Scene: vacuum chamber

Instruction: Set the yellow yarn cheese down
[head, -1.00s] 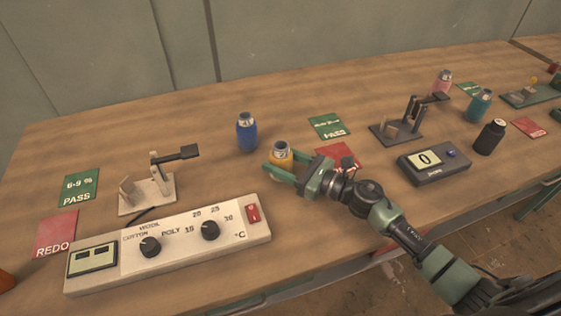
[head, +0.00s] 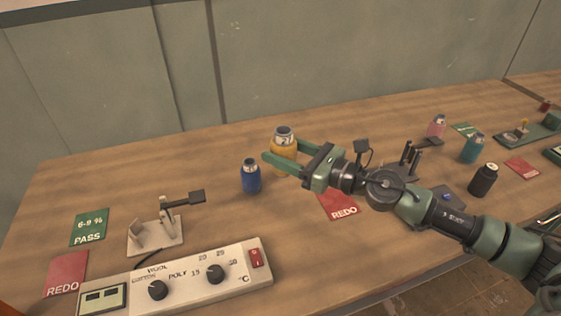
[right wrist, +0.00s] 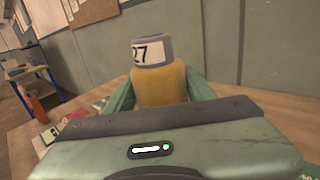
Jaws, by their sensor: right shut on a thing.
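The yellow yarn cheese (head: 284,146) has a grey top with a printed label. It is between the fingers of my right gripper (head: 278,160), which is shut on it. In the head view it looks raised above the table, behind and right of the blue yarn cheese (head: 251,177). In the right wrist view the yellow yarn cheese (right wrist: 162,86) stands upright between the green fingers, and its label reads 27. Its lower part is hidden by the gripper body. My left gripper is not in view.
A red REDO card (head: 340,206) lies under my right arm. The white meter box (head: 190,280) and a pale stand (head: 157,236) are at the front left. A black yarn cheese (head: 483,180) stands at right. The wooden table (head: 120,180) is bare at back left.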

